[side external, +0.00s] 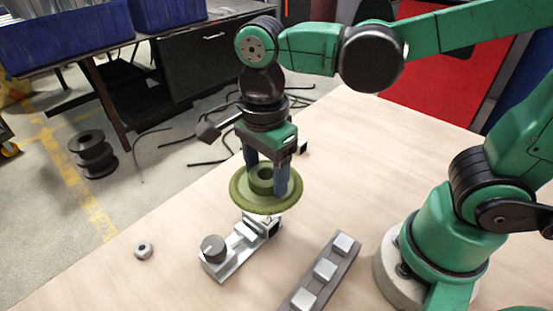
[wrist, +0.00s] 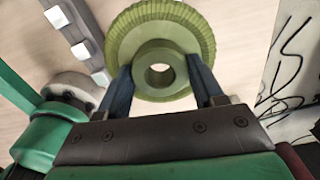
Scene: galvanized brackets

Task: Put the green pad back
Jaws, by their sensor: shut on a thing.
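The green pad (side external: 245,196) is a round disc with a raised hub and a center hole. In the side external view it is held level in my gripper (side external: 267,183), above a metal bracket (side external: 226,262) on the table. The gripper's two blue-grey fingers are shut on the hub. In the wrist view the pad (wrist: 165,30) fills the top middle, with the fingers of my gripper (wrist: 160,80) on either side of its hub. The pad hides part of the bracket's far end, and whether they touch cannot be told.
A grey rail (side external: 318,281) with white blocks lies right of the bracket. A small metal nut (side external: 143,250) lies on the table (side external: 130,285) to the left. A round grey knob (side external: 213,247) stands on the bracket's near end. Blue bins (side external: 65,35) stand on a bench behind.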

